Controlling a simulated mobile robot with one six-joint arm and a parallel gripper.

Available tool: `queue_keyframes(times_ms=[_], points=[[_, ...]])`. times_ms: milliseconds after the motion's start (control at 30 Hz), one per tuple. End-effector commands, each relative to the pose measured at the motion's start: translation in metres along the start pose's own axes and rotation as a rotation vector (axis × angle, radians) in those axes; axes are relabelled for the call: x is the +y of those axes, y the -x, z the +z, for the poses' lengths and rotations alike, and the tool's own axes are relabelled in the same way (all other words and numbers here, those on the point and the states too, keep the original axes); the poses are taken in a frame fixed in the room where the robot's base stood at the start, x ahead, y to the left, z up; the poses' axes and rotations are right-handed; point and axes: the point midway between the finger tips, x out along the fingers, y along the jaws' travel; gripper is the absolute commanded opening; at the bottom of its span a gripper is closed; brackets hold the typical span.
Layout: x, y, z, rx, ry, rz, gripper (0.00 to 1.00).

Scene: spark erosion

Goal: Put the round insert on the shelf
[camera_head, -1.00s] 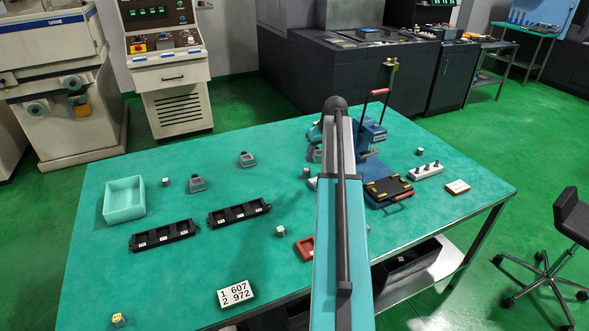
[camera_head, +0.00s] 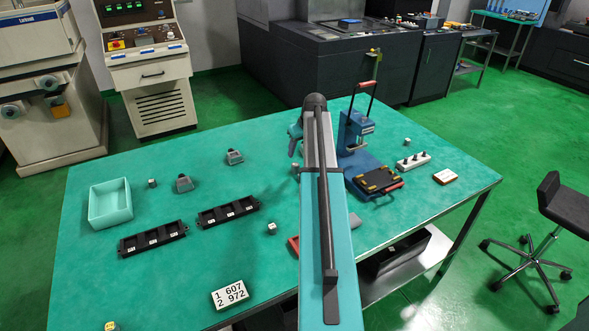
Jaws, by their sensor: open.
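My arm reaches from the bottom of the head view over the green table. My gripper (camera_head: 293,149) is at its far end, left of the blue press, mostly hidden behind the arm; it is open and seems empty. I cannot tell which piece is the round insert. Candidates are small light pieces on the table: one by the teal tray (camera_head: 152,182), one right of the black holders (camera_head: 271,227), one at the far right (camera_head: 406,141). A metal shelf (camera_head: 425,268) shows under the table's right side.
A teal tray (camera_head: 110,218) stands at the left. Two black slotted holders (camera_head: 152,238) lie at centre left. The blue press (camera_head: 356,130), a black plate (camera_head: 379,180) and a white pin block (camera_head: 413,161) stand right of my arm. A black bin (camera_head: 395,254) sits on the lower shelf.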

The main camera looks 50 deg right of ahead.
Motion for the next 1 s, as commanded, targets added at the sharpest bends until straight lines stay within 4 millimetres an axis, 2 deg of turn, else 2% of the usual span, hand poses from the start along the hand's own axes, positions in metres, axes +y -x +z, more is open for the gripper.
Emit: queue_keyframes(times_ms=[500,1000], points=[[0.0,-0.058,-0.001,-0.001,0.001,-0.001,0.5],[-0.001,-0.064,0.0,0.0,0.001,-0.001,0.5]])
